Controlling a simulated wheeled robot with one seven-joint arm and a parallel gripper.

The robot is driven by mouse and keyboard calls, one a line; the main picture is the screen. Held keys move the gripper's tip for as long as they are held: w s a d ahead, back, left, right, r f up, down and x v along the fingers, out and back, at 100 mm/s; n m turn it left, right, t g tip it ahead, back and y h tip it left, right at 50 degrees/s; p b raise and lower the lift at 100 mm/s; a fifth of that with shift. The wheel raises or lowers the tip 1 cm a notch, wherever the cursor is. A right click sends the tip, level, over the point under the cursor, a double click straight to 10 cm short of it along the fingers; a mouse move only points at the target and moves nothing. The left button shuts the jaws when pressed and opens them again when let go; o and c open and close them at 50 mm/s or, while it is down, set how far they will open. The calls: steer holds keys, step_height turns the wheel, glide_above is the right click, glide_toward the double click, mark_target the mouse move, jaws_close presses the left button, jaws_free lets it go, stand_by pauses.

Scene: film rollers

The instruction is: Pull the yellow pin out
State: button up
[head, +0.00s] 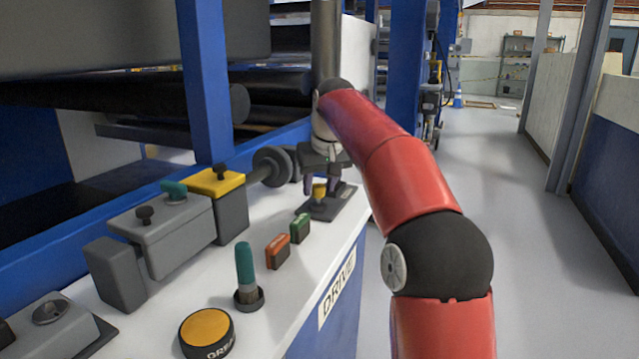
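A small yellow pin (319,191) stands upright on a dark base plate (340,201) at the far end of the white console top. My gripper (321,183) points down right above the pin, at the end of my red and black arm. Its dark fingers come down close around the pin's top. The view is too small to show whether they touch it or how wide they are apart. The pin's lower end is hidden in the base.
The white console (300,275) carries a green lever (245,265), red (278,251) and green (300,228) switches, a yellow round button (205,330) and a yellow-topped block (217,181). Blue frame posts and rollers stand behind. The floor to the right is clear.

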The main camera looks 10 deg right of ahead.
steer(key=shift+o, duration=0.7)
steer(key=p+v, duration=0.2)
steer(key=v, duration=0.5)
steer(key=shift+s+r, duration=0.2)
steer(key=shift+r, duration=0.15)
